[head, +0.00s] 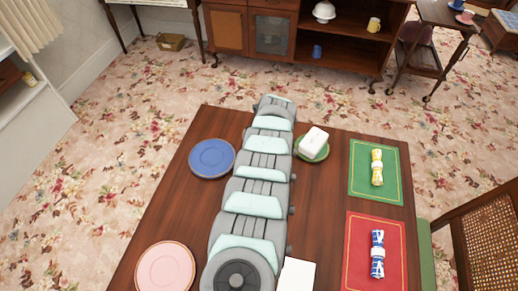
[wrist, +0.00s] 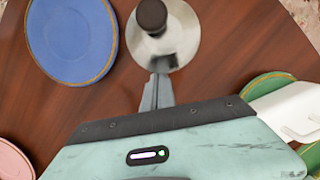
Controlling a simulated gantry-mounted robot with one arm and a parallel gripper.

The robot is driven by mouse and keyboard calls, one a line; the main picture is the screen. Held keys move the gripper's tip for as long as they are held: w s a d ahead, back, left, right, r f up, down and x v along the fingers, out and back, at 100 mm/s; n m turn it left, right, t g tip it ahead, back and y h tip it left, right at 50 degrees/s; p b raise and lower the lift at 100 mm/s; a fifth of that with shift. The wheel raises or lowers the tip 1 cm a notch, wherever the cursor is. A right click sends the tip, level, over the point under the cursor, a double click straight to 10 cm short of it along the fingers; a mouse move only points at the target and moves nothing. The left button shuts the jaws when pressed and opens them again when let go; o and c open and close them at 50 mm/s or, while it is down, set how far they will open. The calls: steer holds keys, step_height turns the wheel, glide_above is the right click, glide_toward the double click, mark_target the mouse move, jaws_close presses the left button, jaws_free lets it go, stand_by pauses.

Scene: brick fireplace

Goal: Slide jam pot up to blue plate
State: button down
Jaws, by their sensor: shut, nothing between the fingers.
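The blue plate (head: 212,157) lies on the wooden table left of my arm in the head view, and at upper left in the wrist view (wrist: 72,40). A round, shiny silvery pot with a dark brown knob, apparently the jam pot (wrist: 181,42), stands right of the plate in the wrist view, with a narrow strip of bare wood between them. My arm hides it in the head view. My gripper (wrist: 160,75) is shut and empty, its tips at the near edge of the pot. I cannot tell whether they touch it.
A green plate (head: 325,153) with a white block-shaped dish (head: 313,139) is right of my arm. A pink plate (head: 165,270) is at front left. Green (head: 358,186) and red (head: 360,250) mats with rolled napkins lie at right. A white card (head: 297,275) is near the front.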

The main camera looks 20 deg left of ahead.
steer(key=s+d+p, duration=0.1)
steer(key=p, duration=0.1)
steer(key=s+d+r+p, duration=0.1)
steer(key=d+p, duration=0.1)
steer(key=p, duration=0.1)
steer(key=shift+s+d+b, duration=0.15)
steer(key=shift+d+b, duration=0.15)
steer(key=shift+d, duration=0.1)
steer(key=v, duration=0.9)
steer(key=shift+p, duration=0.4)
steer(key=shift+a, duration=0.15)
